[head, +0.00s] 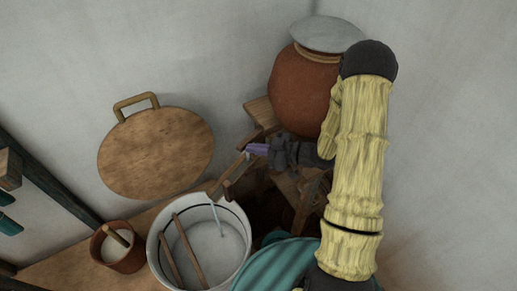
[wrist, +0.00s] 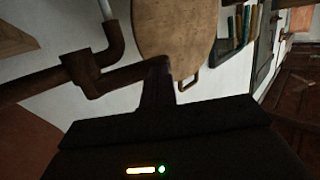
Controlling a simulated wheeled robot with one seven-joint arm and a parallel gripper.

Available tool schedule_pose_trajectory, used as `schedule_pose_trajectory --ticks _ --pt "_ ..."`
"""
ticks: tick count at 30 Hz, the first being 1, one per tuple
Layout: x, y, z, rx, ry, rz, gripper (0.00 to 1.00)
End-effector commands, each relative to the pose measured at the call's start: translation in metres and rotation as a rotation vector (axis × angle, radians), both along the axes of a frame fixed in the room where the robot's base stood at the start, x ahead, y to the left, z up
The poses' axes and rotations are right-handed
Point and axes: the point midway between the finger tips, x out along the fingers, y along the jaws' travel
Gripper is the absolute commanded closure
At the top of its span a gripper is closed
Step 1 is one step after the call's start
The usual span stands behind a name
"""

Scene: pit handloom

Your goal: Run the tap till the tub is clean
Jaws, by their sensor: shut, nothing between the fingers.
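The white tub (head: 154,247) with a dark line inside its rim stands at the lower middle of the head view. A thin stream of water (head: 217,222) falls into it from the end of a wooden tap (head: 232,176). The tub's inside looks pale; I cannot tell how clean the water is. My gripper (head: 257,150), with purple fingertips, is shut and empty beside the upper part of the tap. In the wrist view, the dark fingers (wrist: 156,82) reach the end of the tap's side lever (wrist: 130,76); whether they touch is unclear. The spout elbow (wrist: 114,42) shows there too.
Two wooden sticks (head: 187,250) lie across the tub. A clay pot (head: 300,92) with a grey lid stands behind the tap on a wooden stand. A round wooden board (head: 157,153) leans on the wall. A small brown pot (head: 124,258) with a handled tool stands left of the tub.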

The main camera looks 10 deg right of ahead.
Motion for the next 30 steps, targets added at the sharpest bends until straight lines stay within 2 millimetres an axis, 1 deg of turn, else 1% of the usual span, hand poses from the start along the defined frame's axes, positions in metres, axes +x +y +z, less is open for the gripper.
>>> schedule_pose_trajectory --ticks 13,17,23,26,30 --pt "0.0 0.001 0.0 0.0 0.0 0.0 1.0" --pt "-0.002 -0.002 0.002 0.0 0.0 0.001 1.0" --pt "-0.016 -0.015 0.008 0.0 0.001 0.008 1.0" --pt "-0.029 -0.025 0.008 -0.001 0.0 0.012 1.0" --pt "-0.05 -0.042 0.013 0.0 -0.001 0.015 1.0"
